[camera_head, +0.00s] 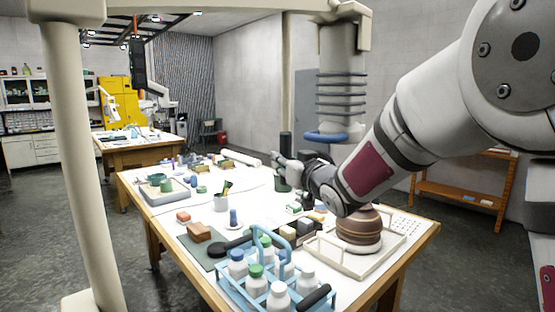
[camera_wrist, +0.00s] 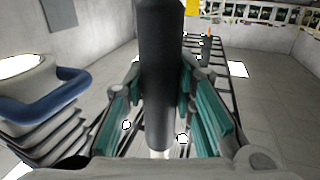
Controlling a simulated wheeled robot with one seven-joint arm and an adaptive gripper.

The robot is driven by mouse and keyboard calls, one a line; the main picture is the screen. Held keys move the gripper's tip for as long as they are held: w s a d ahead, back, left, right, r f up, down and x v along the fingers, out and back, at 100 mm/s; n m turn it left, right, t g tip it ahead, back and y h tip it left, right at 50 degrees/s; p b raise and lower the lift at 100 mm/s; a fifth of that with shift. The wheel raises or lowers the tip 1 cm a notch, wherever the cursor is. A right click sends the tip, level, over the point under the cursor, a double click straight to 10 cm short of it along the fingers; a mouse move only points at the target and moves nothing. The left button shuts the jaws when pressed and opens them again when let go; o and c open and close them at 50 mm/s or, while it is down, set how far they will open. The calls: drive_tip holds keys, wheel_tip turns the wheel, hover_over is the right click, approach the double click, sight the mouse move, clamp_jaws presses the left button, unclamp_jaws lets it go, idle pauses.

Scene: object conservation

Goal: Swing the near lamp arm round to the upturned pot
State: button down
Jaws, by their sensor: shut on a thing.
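The near lamp arm (camera_head: 225,4) is a cream overhead beam. It carries a grey ribbed lamp head (camera_head: 341,85) with a blue ring (camera_head: 326,136) at its lower end. A dark upright handle (camera_head: 286,144) is left of the lamp head; it fills the middle of the wrist view (camera_wrist: 160,75). My gripper (camera_head: 291,166) is shut on this handle, with teal finger pads (camera_wrist: 158,110) on both sides. The upturned pot (camera_head: 358,225), brown and banded, is at the table's right, below the lamp head in the picture. Their depth offset is unclear.
A blue bottle carrier (camera_head: 287,237) stands at the table's front. A cream post (camera_head: 82,150) rises at left. An orange shelf (camera_head: 460,197) stands at right.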

drive_tip(key=c, duration=1.3)
unclamp_jaws()
drive_tip(key=shift+s, duration=0.1)
drive_tip(key=v, duration=1.2)
